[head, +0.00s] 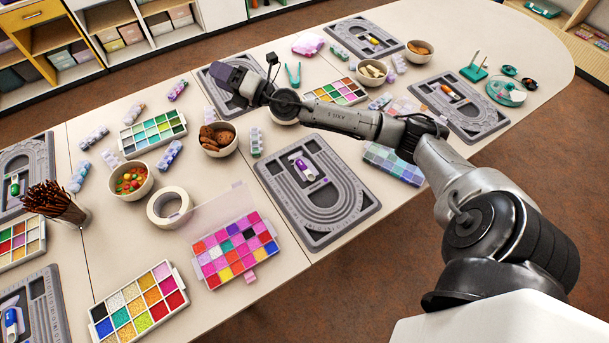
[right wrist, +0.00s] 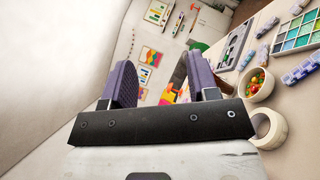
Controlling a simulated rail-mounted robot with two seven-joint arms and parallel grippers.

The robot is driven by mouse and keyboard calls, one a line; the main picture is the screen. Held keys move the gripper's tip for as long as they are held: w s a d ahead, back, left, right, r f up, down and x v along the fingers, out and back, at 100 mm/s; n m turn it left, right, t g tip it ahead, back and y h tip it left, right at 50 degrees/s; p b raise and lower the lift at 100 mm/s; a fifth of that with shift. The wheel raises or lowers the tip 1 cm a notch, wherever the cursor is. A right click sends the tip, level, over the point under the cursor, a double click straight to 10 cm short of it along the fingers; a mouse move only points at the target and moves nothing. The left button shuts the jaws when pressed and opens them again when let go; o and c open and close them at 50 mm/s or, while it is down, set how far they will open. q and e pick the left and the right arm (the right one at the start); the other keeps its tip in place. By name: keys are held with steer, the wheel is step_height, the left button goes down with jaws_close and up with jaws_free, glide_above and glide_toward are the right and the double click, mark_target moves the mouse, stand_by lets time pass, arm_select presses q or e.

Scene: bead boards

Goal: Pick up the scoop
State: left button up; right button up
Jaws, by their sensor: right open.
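My right gripper (head: 232,78) reaches over the far left-middle of the table, above a grey bead board (head: 208,84). In the right wrist view its two purple fingers (right wrist: 160,64) are apart with nothing between them. Several small scoop-like tools lie on bead boards. A purple and white one (head: 304,169) lies on the middle board (head: 345,222), well nearer than the gripper. An orange one (head: 450,92) lies on the right board, a yellow one (head: 374,40) on the far board, and a green one (head: 14,187) on the left board. My left gripper is out of view.
Bowls with brown pieces (head: 217,138) and colourful beads (head: 133,181), a tape roll (head: 168,207), an open bead box (head: 235,248) and a cup of brown sticks (head: 56,203) crowd the table. My right arm crosses above its right half.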

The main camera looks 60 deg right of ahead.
step_height(320, 180, down, 8)
steer(key=n+g+y, duration=0.2)
steer(key=n+g, duration=0.3)
steer(key=g, duration=0.1)
steer(key=g+h+b, duration=0.1)
steer(key=g+h, duration=0.5)
steer(key=g, duration=0.9)
glide_above(301, 163)
steer(key=f, duration=2.4)
steer(key=shift+w+a+f, duration=0.1)
steer(key=shift+w+a, duration=0.05)
steer(key=shift+a, duration=0.05)
steer(key=shift+d+f+b, duration=0.1)
steer(key=shift+f+b, duration=0.6)
steer(key=shift+f, duration=2.5)
